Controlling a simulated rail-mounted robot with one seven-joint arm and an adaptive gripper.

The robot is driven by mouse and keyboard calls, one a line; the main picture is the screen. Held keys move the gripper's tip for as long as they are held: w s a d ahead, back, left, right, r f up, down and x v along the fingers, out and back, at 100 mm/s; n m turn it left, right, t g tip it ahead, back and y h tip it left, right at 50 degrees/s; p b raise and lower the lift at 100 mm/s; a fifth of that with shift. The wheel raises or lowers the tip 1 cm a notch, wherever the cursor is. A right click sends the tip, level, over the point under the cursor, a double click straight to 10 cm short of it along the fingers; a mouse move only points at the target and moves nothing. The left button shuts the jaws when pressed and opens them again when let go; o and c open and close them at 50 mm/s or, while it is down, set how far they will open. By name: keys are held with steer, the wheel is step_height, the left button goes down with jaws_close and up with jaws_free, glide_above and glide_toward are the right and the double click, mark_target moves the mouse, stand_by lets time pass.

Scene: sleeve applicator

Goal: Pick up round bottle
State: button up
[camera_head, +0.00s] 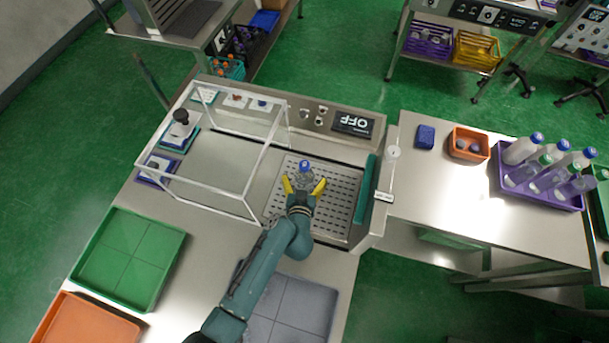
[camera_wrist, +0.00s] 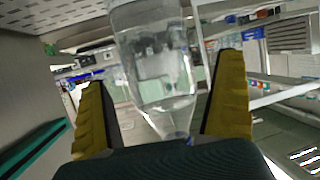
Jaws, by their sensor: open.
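The round bottle (camera_head: 306,175) is clear with a blue cap and stands on the perforated metal grate (camera_head: 335,205) of the machine. My gripper (camera_head: 304,185) is open, with one yellow finger on each side of the bottle's near side. In the wrist view the clear bottle (camera_wrist: 158,65) appears upside down, its neck and blue cap low in the picture. It lies between the two yellow fingers of my gripper (camera_wrist: 165,95), with a visible gap on both sides. The bottle's base is cut off by the top edge of the wrist view.
A clear-walled frame (camera_head: 262,165) stands left of the grate, and a teal-edged side panel (camera_head: 366,190) stands right of it. A control panel (camera_head: 352,124) reading OFF is behind. A purple crate of bottles (camera_head: 540,195) sits on the right table. A green tray (camera_head: 125,258) lies front left.

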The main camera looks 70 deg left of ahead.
steer(key=shift+w+a+f, duration=0.2)
steer(key=shift+a+f, duration=0.15)
steer(key=shift+a, duration=0.15)
steer(key=shift+c, duration=0.2)
steer(key=c, duration=1.2)
steer(key=shift+r, duration=0.2)
steer(key=shift+c, duration=0.6)
